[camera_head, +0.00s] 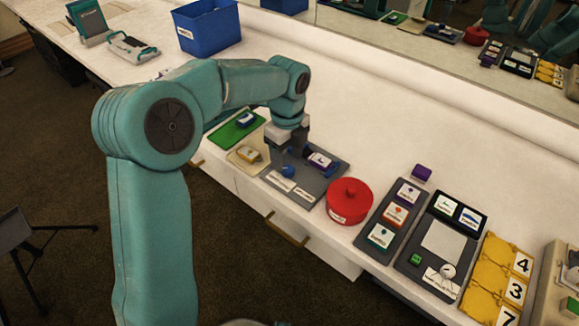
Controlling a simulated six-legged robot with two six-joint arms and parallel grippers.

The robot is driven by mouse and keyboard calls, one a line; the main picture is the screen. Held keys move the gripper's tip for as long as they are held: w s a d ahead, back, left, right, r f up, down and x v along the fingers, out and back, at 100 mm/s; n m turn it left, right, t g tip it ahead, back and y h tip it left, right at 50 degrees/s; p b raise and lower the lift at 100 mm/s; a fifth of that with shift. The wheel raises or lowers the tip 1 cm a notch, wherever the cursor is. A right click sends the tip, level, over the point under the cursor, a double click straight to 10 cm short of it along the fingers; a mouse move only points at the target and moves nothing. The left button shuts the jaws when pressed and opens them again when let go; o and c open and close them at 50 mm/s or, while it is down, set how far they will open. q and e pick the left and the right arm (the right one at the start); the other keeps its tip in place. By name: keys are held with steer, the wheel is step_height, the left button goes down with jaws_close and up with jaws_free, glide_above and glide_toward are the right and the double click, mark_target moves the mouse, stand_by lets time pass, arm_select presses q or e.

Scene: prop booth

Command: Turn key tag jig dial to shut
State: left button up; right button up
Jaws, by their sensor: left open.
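My left gripper (287,158) points down over a dark grey board (307,196), its fingers open just above or around a small blue knob (288,171). The fingers partly hide the board's back, and I cannot tell whether they touch the knob. The board also carries a white-and-purple tag piece with blue ends (320,161) and white labels too small to read. A pale round dial (447,271) with a pointer-like mark sits on a dark panel (409,262) further right. No label lets me tell which one is the key tag jig dial. My right gripper is not in view.
A red round lidded tin (349,201) stands right of the board. A dark strip of tags (372,252) and yellow numbered trays (484,290) lie beyond it. Green (233,131) and beige (240,164) mats lie to its left. The white counter behind is mostly clear, bounded by a mirror (450,60).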

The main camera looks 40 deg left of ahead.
mark_target(288, 168)
arm_select(q)
steer(key=shift+f, duration=1.9)
steer(key=c, duration=1)
steer(key=shift+c, duration=0.2)
